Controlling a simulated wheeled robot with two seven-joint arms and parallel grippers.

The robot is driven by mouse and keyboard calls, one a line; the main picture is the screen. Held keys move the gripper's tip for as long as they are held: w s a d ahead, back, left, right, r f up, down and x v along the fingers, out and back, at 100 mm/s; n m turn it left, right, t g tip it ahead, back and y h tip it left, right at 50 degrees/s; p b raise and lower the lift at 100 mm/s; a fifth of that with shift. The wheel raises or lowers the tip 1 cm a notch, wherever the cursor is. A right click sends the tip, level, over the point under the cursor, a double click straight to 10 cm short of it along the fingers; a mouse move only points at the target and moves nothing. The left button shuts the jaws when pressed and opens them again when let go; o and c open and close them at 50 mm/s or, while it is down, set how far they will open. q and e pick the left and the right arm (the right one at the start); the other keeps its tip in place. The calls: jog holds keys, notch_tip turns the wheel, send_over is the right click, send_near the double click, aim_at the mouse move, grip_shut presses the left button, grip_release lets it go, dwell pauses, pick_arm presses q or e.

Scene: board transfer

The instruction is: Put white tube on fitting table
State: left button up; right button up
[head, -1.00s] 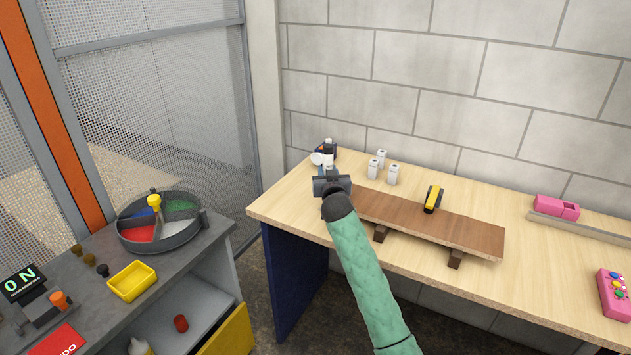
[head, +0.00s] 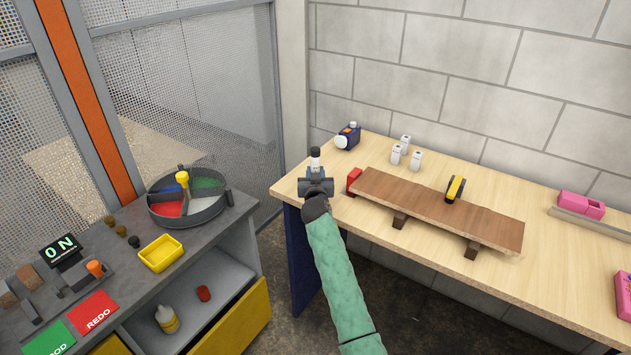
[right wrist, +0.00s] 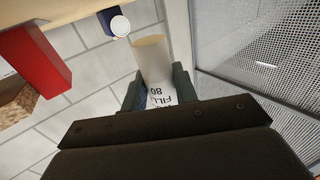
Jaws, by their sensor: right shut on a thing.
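My right gripper (head: 315,178) is shut on the white tube (head: 315,160), which stands upright with a dark band near its top. The right wrist view shows the tube (right wrist: 152,62) between the two fingers, with a beige end and dark print, "FILL" and "80", on its side. The gripper is over the left end of the light wooden table (head: 375,225), left of a red block (head: 354,181). I cannot tell which surface is the fitting table; a grey-topped bench (head: 130,290) stands at the left. My left gripper is not in view.
A brown board (head: 430,208) lies on supports on the wooden table, with a yellow and black tool (head: 455,188) on it. Three white blocks (head: 405,150) and a blue device (head: 348,136) stand behind. The bench carries a round sectioned tray (head: 190,210) and a yellow bin (head: 160,253).

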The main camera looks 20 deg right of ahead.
jog(key=shift+f+p, duration=0.55)
jog(key=shift+f, duration=1.4)
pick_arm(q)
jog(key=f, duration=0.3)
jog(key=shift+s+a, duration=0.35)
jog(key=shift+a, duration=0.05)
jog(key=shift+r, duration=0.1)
pick_arm(e)
jog(key=shift+f, duration=0.1)
jog(key=o, duration=0.8)
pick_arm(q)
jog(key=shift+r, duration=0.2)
pick_arm(e)
jog(key=shift+o, duration=1.2)
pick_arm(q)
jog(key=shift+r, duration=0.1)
pick_arm(e)
jog(key=shift+r, duration=0.2)
